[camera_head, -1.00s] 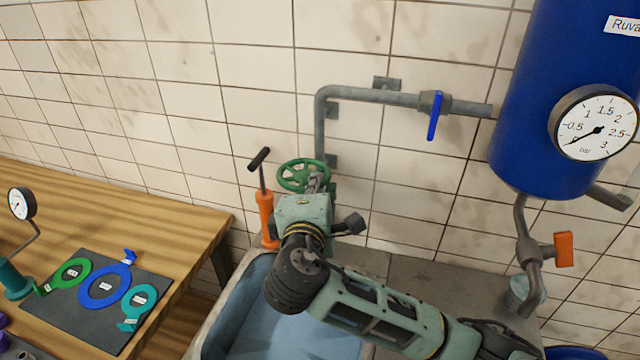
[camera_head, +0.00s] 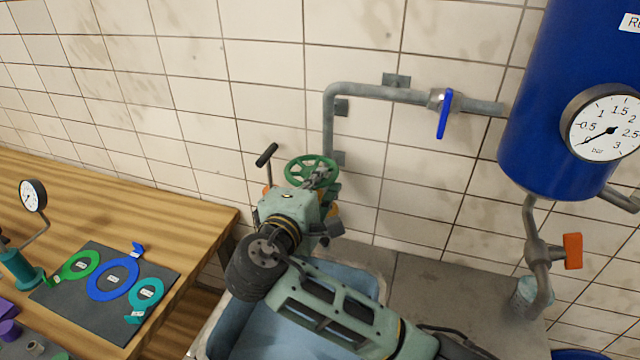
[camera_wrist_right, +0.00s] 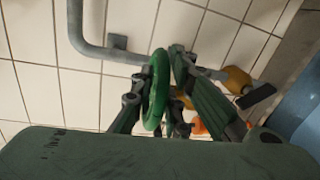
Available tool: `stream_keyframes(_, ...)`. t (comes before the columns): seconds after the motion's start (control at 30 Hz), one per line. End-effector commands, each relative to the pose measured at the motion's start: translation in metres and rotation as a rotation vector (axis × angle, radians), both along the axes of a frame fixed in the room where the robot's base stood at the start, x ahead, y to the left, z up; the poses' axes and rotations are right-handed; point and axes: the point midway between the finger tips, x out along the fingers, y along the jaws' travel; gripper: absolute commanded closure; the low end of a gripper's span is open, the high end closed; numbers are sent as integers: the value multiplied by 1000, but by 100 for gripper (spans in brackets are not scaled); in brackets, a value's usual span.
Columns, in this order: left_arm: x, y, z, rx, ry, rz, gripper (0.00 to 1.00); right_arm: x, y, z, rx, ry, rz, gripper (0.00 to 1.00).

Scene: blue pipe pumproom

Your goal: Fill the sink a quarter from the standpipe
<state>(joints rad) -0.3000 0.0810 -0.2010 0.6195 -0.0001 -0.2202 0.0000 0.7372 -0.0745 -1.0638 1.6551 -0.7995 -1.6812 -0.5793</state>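In the wrist view, the fingers (camera_wrist_right: 163,75) close on both sides of the green handwheel's rim (camera_wrist_right: 156,90). A yellowish fitting (camera_head: 335,210) below the wheel is mostly hidden by my gripper; a yellowish piece with a black end (camera_wrist_right: 238,80) shows in the wrist view. The blue-lined sink (camera_head: 362,281) lies under my right arm, which hides much of it; I cannot tell any water level. My left gripper is out of view.
An orange hand pump with a black handle (camera_head: 267,155) stands behind my gripper. A grey wall pipe with a blue lever (camera_head: 444,114) leads to a blue tank (camera_head: 545,110) with a gauge. A wooden table (camera_head: 190,205) with coloured rings is left.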

Motion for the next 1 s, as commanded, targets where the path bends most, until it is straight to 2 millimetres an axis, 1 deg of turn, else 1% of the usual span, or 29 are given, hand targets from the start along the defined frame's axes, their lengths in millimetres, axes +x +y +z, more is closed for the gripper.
stream_keyframes(0.03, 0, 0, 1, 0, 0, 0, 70, 0, 2, 5, 2, -9, 7, 83)
stream_keyframes(0.13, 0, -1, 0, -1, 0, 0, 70, 0, 2, 3, 2, -6, 6, 75)
stream_keyframes(0.4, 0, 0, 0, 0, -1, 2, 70, 0, 1, 0, 1, 0, 3, 75)
stream_keyframes(0.53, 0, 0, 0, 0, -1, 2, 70, -7, 4, 1, 2, 1, 4, 75)
stream_keyframes(0.67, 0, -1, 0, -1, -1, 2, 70, -27, 12, 3, 4, 3, 6, 75)
stream_keyframes(0.9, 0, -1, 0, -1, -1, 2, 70, -75, 30, 11, 5, 1, 7, 75)
stream_keyframes(1.0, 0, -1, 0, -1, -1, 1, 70, -91, 36, 14, 3, 0, 8, 75)
